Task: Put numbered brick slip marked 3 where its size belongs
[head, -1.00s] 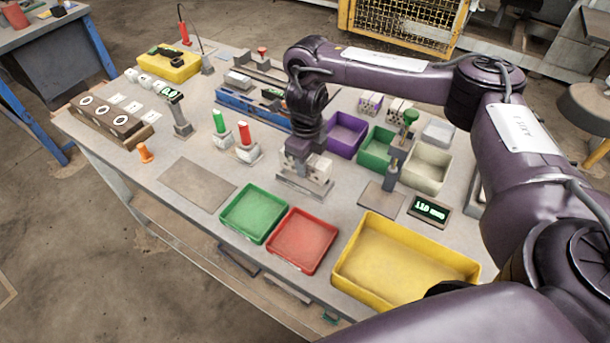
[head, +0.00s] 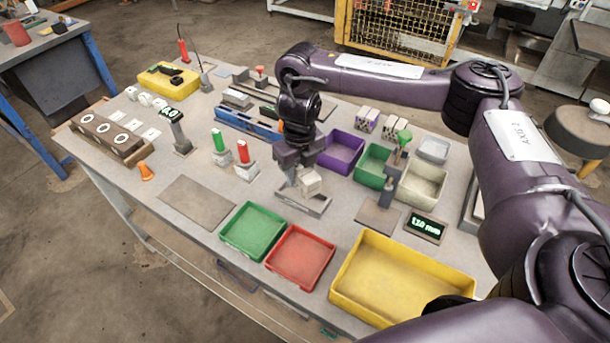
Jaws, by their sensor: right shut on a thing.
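My right gripper (head: 302,172) points down near the middle of the bench, shut on a small pale brick slip (head: 309,183). The slip is at or just above a grey metal fixture (head: 302,204); I cannot tell whether they touch. No number can be read on it. Behind and right of the gripper stand an open purple bin (head: 328,161), a green bin (head: 369,176) and a pale cream bin (head: 422,184). A small display (head: 426,226) with green characters, seemingly 110 mm, lies in front of the cream bin. My left gripper is not in view.
Green (head: 252,231), red (head: 300,256) and large yellow (head: 390,282) trays line the front edge. Green and red upright handles (head: 243,153) stand left of the gripper. Patterned blocks (head: 367,120) stand behind the bins. A grey mat (head: 196,201) lies bare.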

